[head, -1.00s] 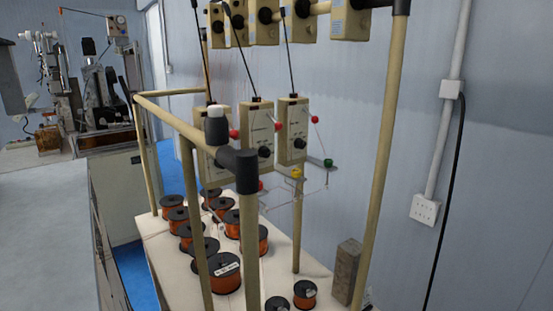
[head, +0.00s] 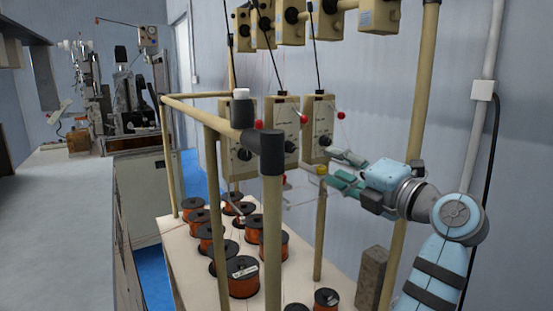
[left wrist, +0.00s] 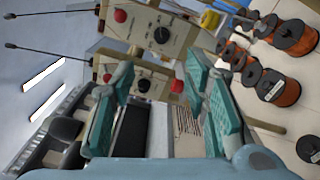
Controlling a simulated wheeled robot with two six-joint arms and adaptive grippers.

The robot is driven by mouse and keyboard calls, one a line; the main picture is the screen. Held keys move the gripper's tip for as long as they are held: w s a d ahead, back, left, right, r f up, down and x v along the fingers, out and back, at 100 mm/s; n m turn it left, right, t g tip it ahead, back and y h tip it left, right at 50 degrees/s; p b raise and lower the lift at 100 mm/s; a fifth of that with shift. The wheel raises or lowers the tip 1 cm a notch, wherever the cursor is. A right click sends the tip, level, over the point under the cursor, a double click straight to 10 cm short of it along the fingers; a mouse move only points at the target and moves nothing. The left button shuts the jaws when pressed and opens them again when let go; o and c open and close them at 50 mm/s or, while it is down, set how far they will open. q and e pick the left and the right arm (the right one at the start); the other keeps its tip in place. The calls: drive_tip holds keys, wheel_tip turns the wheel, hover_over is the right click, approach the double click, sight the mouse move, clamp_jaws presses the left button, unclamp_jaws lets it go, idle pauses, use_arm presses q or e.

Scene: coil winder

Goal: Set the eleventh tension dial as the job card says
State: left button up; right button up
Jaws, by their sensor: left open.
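Beige tension boxes with black dials hang on the frame. In the head view the lower row has a right box with a dial (head: 325,141), a middle one with a dial (head: 291,147) and a left one with a dial (head: 245,155). I cannot tell which is the eleventh. My left gripper (head: 329,166), with green finger pads, is open in front of and just below the right box. In the left wrist view a box's dial (left wrist: 143,86) shows between the open fingers, apart from them. Another dial (left wrist: 161,35) lies beyond. No readable job card shows. My right gripper is not in view.
A beige tube frame with a black corner joint (head: 265,150) stands left of my gripper. Copper wire spools (head: 243,277) sit on the table below. An upper row of boxes (head: 380,16) hangs above. Thin wires and rods run by the boxes.

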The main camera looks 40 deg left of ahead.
sight(293, 148)
use_arm(q)
drive_tip(key=p+x, duration=0.2)
drive_tip(key=x, duration=1.2)
drive_tip(key=shift+w, duration=0.15)
drive_tip(key=shift+c, duration=0.6)
clamp_jaws()
